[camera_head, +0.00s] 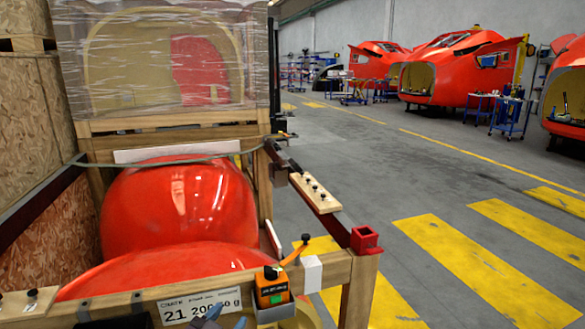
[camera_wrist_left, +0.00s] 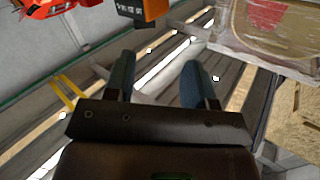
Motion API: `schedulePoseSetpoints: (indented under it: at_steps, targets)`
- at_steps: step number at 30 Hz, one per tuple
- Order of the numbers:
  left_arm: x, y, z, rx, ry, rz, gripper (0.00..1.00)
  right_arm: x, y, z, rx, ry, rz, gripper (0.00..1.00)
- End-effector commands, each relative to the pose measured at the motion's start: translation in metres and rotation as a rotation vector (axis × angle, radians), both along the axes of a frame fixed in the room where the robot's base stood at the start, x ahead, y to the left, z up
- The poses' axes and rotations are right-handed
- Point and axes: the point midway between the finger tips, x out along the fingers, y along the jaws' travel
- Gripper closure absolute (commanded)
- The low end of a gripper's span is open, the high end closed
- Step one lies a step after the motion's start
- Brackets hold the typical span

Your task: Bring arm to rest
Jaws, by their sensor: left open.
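My left gripper (camera_head: 215,318) shows only as blue fingertips at the bottom edge of the head view, close to the front rail of a wooden crate. In the left wrist view, its two blue fingers (camera_wrist_left: 157,68) stand apart with nothing between them. An orange and black device (camera_head: 272,287) sits on the crate's front rail, right of the fingertips. It also shows at the top of the left wrist view (camera_wrist_left: 143,10), beyond the fingers and apart from them. My right gripper is in neither view.
The crate (camera_head: 310,272) holds large red nosecones (camera_head: 182,205). A labelled white card (camera_head: 200,305) is on its front. A plastic-wrapped crate (camera_head: 160,60) stands behind, wooden panels (camera_head: 35,120) on the left. Grey floor (camera_head: 370,160) with yellow stripes lies open to the right.

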Motion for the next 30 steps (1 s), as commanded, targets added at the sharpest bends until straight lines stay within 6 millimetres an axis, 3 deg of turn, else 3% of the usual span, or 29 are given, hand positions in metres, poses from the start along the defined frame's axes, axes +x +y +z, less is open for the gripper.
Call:
schedulePoseSetpoints:
  at_steps: [1,9,15,18,24,30]
  targets:
    - [-0.014,0.015,-0.021,-0.015,0.049,0.037,0.50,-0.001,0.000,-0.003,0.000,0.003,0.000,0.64]
    - [-0.094,0.085,-0.101,-0.056,0.239,0.210,0.50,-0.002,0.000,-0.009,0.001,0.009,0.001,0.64]
    - [-0.169,0.125,-0.162,-0.054,0.399,0.325,0.50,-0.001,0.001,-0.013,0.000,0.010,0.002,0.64]
    - [-0.204,0.135,-0.186,-0.051,0.470,0.360,0.50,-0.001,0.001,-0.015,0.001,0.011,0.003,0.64]
    - [-0.245,0.141,-0.209,-0.043,0.550,0.388,0.50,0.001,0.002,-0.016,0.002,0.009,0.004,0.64]
    - [-0.251,0.142,-0.211,-0.041,0.561,0.391,0.50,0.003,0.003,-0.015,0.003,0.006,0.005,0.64]
